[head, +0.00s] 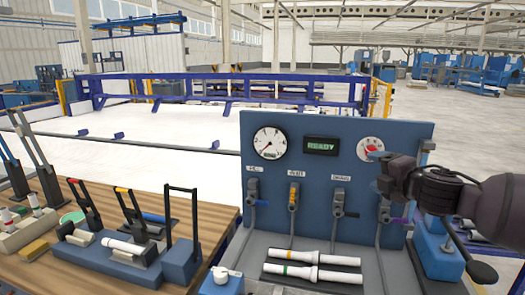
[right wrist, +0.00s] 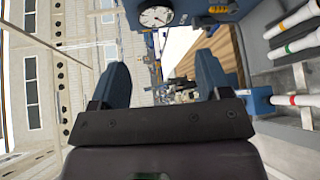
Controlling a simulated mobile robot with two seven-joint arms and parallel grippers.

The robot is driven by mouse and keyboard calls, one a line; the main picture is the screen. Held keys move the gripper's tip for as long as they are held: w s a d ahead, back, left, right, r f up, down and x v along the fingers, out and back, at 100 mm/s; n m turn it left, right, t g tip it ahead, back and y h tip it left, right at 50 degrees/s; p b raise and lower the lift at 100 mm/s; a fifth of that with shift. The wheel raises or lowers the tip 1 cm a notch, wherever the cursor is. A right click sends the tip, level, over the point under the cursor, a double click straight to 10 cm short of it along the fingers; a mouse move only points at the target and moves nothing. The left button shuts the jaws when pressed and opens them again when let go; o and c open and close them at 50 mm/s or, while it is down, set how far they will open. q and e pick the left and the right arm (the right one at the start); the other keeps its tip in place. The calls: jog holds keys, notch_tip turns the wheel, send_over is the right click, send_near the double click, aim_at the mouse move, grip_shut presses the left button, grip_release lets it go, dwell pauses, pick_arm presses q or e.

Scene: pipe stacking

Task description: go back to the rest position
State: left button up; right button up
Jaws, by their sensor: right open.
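My right gripper (head: 378,170) is in front of the right side of the blue panel (head: 330,135), beside its red-marked dial (head: 370,143). In the right wrist view its two blue fingers (right wrist: 162,72) stand wide apart with nothing between them. Two white pipes lie side by side on the grey tray below the panel: an orange-banded pipe (head: 315,257) behind a green-banded pipe (head: 311,273). The right wrist view also shows a red-banded pipe (right wrist: 297,100) near its right edge. My left gripper is not in view.
The panel carries a gauge (head: 269,143), a READY display (head: 322,144) and several levers. A wooden bench (head: 215,215) at left holds upright black-handled clamps and a short white pipe (head: 123,246). Blue railings (head: 230,90) and open floor lie behind.

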jog(key=s+a+f+m+y, duration=0.1)
jog(key=s+a+f+m, duration=0.35)
jog(key=f, duration=0.35)
jog(key=s+a+f+m+y, duration=0.25)
jog(key=a+f+m, duration=0.25)
jog(key=f, duration=0.3)
jog(key=s+d+f+m+g+h, duration=0.1)
jog(key=s+d+f+m+h, duration=0.2)
jog(key=s+f, duration=0.6)
jog(key=s+d+f+m+g+h+b, duration=0.1)
jog(key=s+d+f+m+h, duration=0.1)
jog(key=s+f+m, duration=0.3)
jog(key=s+d+f+m+g+h, duration=0.1)
jog(key=s+d+f+m+h, duration=0.2)
jog(key=s+f, duration=1)
jog(key=shift+s+d+f+m+g+h, duration=0.2)
jog(key=shift+s+d+m+g+h, duration=0.2)
jog(key=shift+s+d+m, duration=0.5)
jog(key=shift+w+a, duration=0.15)
jog(key=shift+w, duration=0.1)
jog(key=shift+c, duration=0.3)
